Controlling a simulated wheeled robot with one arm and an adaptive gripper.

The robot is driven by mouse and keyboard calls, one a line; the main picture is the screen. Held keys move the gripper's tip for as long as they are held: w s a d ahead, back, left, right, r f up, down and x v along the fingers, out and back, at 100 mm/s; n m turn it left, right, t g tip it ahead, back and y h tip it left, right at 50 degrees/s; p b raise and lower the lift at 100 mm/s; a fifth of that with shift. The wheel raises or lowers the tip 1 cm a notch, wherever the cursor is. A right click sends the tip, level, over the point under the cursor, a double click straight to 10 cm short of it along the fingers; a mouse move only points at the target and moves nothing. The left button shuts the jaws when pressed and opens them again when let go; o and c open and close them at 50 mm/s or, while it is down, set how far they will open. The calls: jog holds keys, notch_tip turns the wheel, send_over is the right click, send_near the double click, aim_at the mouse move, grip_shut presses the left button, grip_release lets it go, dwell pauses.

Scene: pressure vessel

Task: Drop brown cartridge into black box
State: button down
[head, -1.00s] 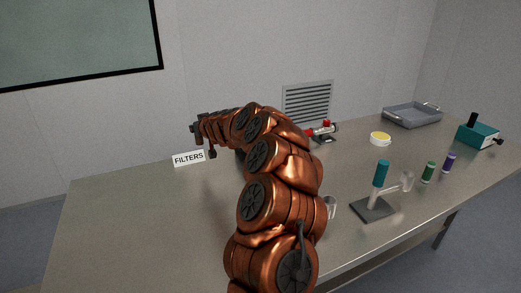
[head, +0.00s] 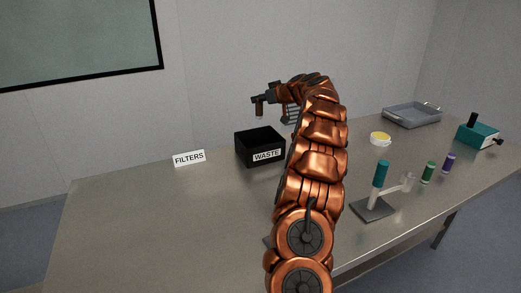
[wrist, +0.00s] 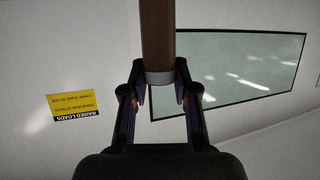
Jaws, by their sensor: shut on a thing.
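The black box (head: 243,154), labelled WASTE, is open at the top and stands towards the back of the table in the head view. My gripper (head: 257,101) is above the box, clear of its rim. In the wrist view my gripper (wrist: 160,88) is shut on the brown cartridge (wrist: 158,35). The cartridge is a brown cylinder with a grey band at the gripped end. Its far end runs out of the top of that picture.
A FILTERS sign (head: 189,158) stands left of the box. To the right are a stand with a teal cylinder (head: 381,174), green (head: 428,172) and purple (head: 449,163) cylinders, a yellow-topped dish (head: 380,139), a grey tray (head: 412,115) and a teal device (head: 479,134). The table's left front is clear.

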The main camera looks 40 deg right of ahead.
jog(key=shift+s+d+f+b, duration=0.15)
jog(key=shift+f, duration=0.8)
jog(key=shift+s+d+f+b, duration=0.1)
jog(key=shift+d+f+b, duration=0.05)
jog(key=shift+f, duration=0.8)
jog(key=shift+s+d+f+b, duration=0.15)
jog(key=shift+f, duration=0.8)
jog(key=c, duration=0.8)
grip_release()
jog(key=v, duration=1.2)
